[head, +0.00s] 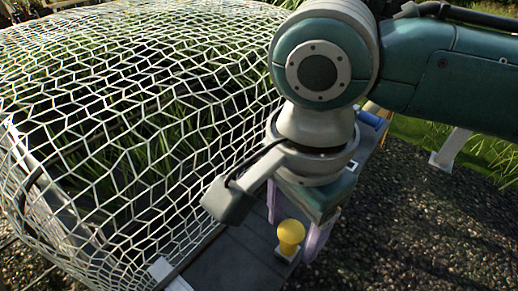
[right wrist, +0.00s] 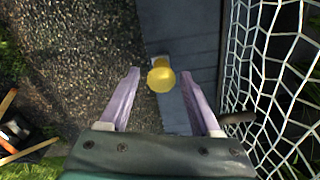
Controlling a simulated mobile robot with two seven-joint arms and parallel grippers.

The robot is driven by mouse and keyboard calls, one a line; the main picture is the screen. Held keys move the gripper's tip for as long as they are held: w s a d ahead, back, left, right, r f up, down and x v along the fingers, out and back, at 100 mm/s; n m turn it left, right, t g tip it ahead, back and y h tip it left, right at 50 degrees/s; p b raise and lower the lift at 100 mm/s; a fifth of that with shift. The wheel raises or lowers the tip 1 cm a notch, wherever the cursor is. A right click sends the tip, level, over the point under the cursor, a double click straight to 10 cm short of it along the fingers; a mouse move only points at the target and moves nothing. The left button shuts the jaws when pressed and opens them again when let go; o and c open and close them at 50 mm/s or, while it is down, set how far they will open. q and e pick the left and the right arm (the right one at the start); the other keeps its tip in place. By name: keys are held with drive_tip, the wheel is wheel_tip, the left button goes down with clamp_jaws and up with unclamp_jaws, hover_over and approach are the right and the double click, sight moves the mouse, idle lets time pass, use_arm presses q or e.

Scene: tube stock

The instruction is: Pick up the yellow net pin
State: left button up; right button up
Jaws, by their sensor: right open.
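The yellow net pin (head: 290,234) has a round yellow head and stands on a grey board near the lower middle of the head view. In the right wrist view the pin (right wrist: 161,77) lies ahead of the fingertips, roughly midway between them. My right gripper (head: 300,230) points down over it, with pale purple fingers. It is open and empty in the right wrist view (right wrist: 160,78). Whether the fingers are level with the pin's head is hard to tell. My left gripper is not in view.
A white net (head: 130,120) arches over green plants on the left. It also shows at the right of the wrist view (right wrist: 270,80). The grey board (head: 232,262) runs along the net's edge. Dark gravel (head: 410,220) is open on the right. A blue cylinder (head: 371,119) sits behind my wrist.

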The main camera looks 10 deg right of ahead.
drive_tip(key=shift+f, duration=0.8)
clamp_jaws()
